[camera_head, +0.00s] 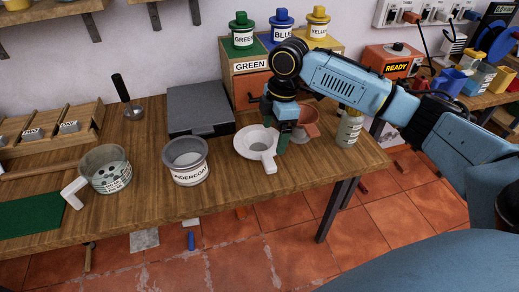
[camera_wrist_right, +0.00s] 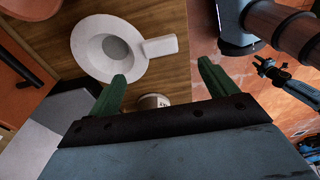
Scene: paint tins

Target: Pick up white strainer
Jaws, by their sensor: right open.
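The white strainer (camera_head: 249,138) is a wide-rimmed bowl with a grey middle and a short thick handle. It lies on the wooden table (camera_head: 218,203) near the right end, handle towards the front. It also shows in the right wrist view (camera_wrist_right: 93,65). My right gripper (camera_head: 284,137) is at the strainer's right side in the head view. In the wrist view the gripper (camera_wrist_right: 161,76) has its green fingers spread apart, with nothing between them. The strainer's handle lies just beyond the fingertips in that picture. I cannot tell whether a finger touches it. My left gripper is not in view.
The UNDERCOAT tin (camera_head: 190,177) stands left of the strainer. A terracotta-coloured pot (camera_head: 309,118) and a green-grey can (camera_head: 348,133) stand close to the right gripper. A grey slab (camera_head: 199,107) and a cabinet (camera_head: 247,88) are behind. The table's front edge is near the strainer.

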